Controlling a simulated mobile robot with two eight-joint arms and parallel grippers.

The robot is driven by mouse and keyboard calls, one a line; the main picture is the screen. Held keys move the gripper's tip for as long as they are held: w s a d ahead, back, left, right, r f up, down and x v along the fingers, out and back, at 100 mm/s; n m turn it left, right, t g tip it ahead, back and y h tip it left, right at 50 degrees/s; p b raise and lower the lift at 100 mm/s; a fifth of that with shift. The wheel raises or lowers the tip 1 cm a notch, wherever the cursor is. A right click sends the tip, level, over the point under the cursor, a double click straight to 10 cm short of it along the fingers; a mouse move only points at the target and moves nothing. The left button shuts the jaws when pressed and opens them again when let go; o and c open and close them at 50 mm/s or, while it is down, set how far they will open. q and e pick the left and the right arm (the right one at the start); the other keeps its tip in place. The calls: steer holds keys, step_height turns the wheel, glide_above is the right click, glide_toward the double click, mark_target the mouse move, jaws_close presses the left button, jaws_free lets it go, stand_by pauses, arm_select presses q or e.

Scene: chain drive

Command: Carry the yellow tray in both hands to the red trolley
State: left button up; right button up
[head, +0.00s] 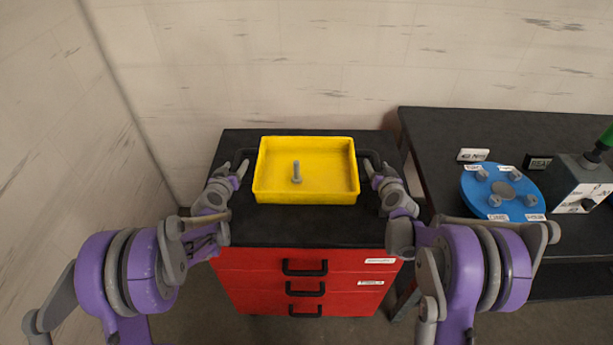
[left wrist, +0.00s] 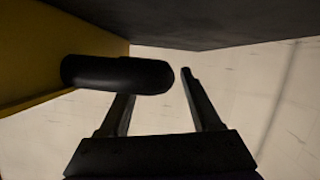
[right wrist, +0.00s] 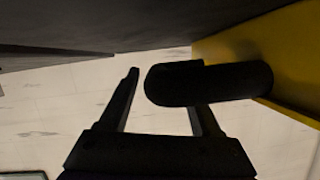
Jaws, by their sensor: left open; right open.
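The yellow tray (head: 305,198) sits on the black top of the red trolley (head: 262,262), with a grey bolt (head: 297,172) standing upright inside it. Black handles stick out from the tray's left and right ends. My left gripper (head: 240,163) is open at the left handle; in the left wrist view the handle (left wrist: 118,74) lies close to the open fingers (left wrist: 160,82). My right gripper (head: 370,165) is open at the right handle; in the right wrist view the handle (right wrist: 210,83) lies by the open fingers (right wrist: 165,85). Neither gripper is closed on its handle.
A dark table (head: 440,125) stands right of the trolley. It bears a blue round fixture (head: 480,192), a grey box (head: 573,175) with a green part, and small label signs (head: 473,155). A wall is close behind and to the left. The trolley top is clear around the tray.

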arm_select(q)
steer(key=v, duration=1.1)
steer(key=shift+s+r, duration=0.15)
steer(key=shift+s, duration=0.2)
arm_select(e)
steer(key=shift+s, duration=0.1)
steer(key=v, duration=1.2)
arm_select(q)
steer(key=shift+d+r, duration=0.1)
arm_select(e)
steer(key=shift+a, duration=0.1)
